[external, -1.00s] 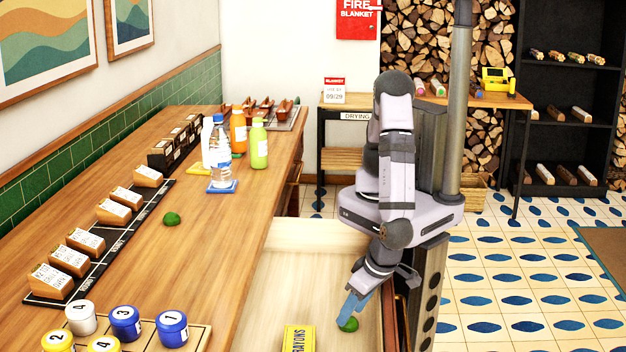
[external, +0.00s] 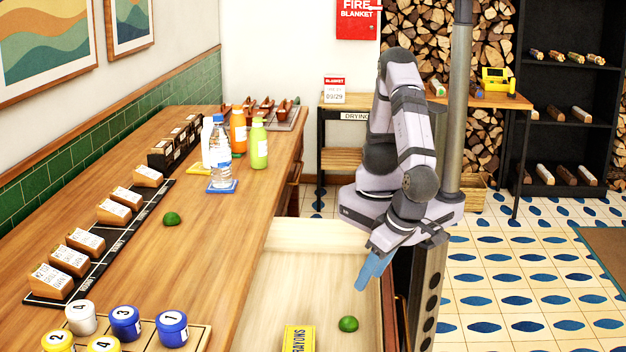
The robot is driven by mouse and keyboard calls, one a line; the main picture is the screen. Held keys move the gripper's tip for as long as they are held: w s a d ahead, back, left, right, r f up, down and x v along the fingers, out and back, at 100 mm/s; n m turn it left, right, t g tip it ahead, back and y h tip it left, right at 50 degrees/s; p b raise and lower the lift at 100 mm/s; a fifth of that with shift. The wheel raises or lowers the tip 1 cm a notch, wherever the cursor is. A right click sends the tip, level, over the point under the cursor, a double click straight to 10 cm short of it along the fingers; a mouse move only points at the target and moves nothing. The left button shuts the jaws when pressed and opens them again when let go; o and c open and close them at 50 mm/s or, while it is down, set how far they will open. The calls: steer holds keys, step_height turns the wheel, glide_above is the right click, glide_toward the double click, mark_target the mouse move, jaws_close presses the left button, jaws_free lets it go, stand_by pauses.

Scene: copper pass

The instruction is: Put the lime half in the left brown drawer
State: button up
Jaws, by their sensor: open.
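A green lime half (external: 348,324) lies on the floor of the open drawer (external: 290,275), near its right side. Another green lime half (external: 172,218) sits on the wooden counter. My gripper (external: 372,272), with blue fingers, is above the drawer's right side, up and to the right of the lime in it and apart from it. It is open and holds nothing. The gap between its fingers is hard to see from this side.
A yellow crayons box (external: 299,339) is in the drawer at the near edge. Bottles (external: 221,152) stand on the counter behind, with numbered jars (external: 125,322) at the front. Label blocks (external: 85,242) line the left.

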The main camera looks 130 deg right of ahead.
steer(key=shift+r, duration=0.15)
steer(key=s+d+n+y, duration=0.3)
steer(key=d+n, duration=1.2)
steer(key=d, duration=0.7)
steer(key=shift+s+f+n+g+y, duration=0.2)
steer(key=shift+f+n+g+y, duration=0.25)
steer(key=shift+y, duration=0.35)
